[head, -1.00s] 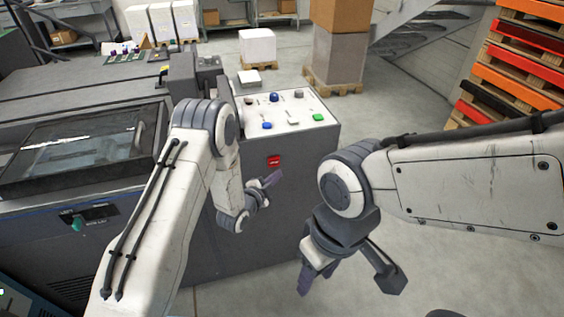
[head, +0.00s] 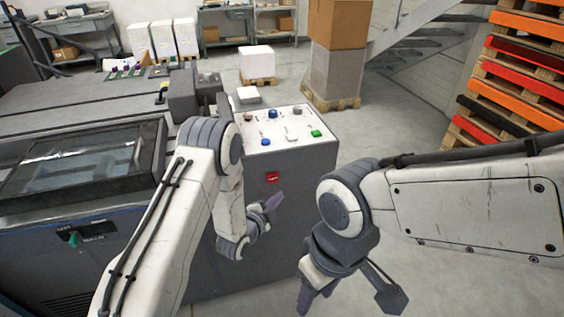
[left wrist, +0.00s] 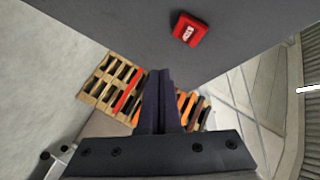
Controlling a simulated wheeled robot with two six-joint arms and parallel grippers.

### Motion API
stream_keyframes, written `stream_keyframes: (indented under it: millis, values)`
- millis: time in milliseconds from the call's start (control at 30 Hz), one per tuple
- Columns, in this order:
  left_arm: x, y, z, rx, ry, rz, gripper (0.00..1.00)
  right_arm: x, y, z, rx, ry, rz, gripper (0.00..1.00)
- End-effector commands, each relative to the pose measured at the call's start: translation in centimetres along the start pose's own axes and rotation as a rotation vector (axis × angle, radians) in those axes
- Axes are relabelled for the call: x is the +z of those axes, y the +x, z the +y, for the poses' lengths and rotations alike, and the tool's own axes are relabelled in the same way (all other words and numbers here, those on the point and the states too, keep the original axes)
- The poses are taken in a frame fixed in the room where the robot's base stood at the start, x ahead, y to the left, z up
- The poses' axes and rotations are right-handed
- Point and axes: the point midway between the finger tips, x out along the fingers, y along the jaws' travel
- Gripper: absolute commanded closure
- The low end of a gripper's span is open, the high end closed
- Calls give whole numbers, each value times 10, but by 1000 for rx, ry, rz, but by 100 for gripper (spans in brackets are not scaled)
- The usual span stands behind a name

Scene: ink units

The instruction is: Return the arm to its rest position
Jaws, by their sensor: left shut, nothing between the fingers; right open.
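My left arm comes in from the left in the head view, folded down in front of the grey machine cabinet (head: 200,270). My left gripper (head: 276,200) is shut and empty, just in front of the cabinet's face below a red switch (head: 272,178). In the left wrist view my left gripper's fingers (left wrist: 160,88) are together, and the red switch (left wrist: 189,29) shows above them on the dark panel. My right gripper (head: 347,299) is open and empty, hanging low over the floor to the right of the cabinet.
The control panel (head: 262,148) on the cabinet carries several coloured buttons. A boxed stack on a pallet (head: 330,103) stands behind it. Orange, red and black pallets (head: 515,75) are piled at the right. Bare floor (head: 410,140) lies between.

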Motion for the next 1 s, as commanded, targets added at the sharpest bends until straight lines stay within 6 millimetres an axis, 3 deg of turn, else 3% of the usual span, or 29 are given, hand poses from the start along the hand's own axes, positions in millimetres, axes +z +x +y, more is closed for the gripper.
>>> stream_keyframes:
  millis: [233,367,467,667,800,1000]
  values:
    - [-15,2,-10,46,-28,-22,100,0,-3,0,0,0,0,50]
    - [-47,-4,-25,163,-111,-97,100,0,-9,-1,0,0,0,50]
    - [-78,-22,-35,273,-203,-191,100,-1,-14,-1,0,0,0,50]
    - [-132,-97,-45,467,-405,-424,100,-1,-22,-2,0,0,0,50]
    - [-165,-174,-47,584,-543,-606,100,-2,-28,-2,0,0,0,50]
    - [-194,-294,-44,724,-696,-869,100,-2,-36,-3,0,0,0,50]
